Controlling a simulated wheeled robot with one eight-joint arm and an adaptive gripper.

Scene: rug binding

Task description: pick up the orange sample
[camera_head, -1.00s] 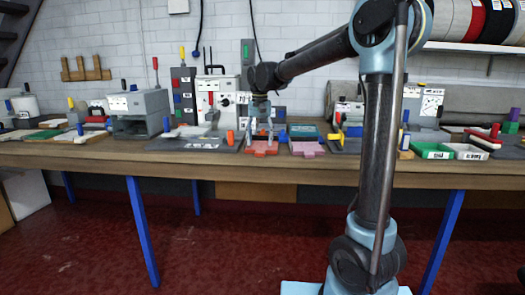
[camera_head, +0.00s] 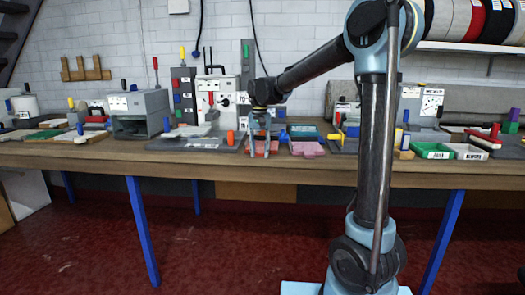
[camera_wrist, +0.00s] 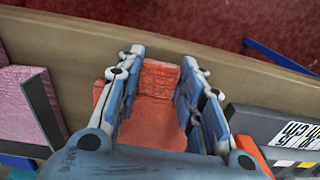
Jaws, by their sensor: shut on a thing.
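The orange sample (camera_wrist: 155,112) is a flat textured orange-red piece between the two fingers of my gripper (camera_wrist: 163,57) in the wrist view. The fingers are closed along its two sides. In the head view my gripper (camera_head: 260,152) points down over the workbench at the front edge, with the orange sample (camera_head: 261,146) between its fingers and partly hidden by them. I cannot tell whether the sample is clear of the bench top.
A pink sample (camera_head: 307,149) lies just right of my gripper on the workbench (camera_head: 200,166). A dark labelled board (camera_head: 195,143) and an orange cylinder (camera_head: 231,137) are to its left. Green (camera_head: 433,150) and white (camera_head: 467,151) trays stand further right.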

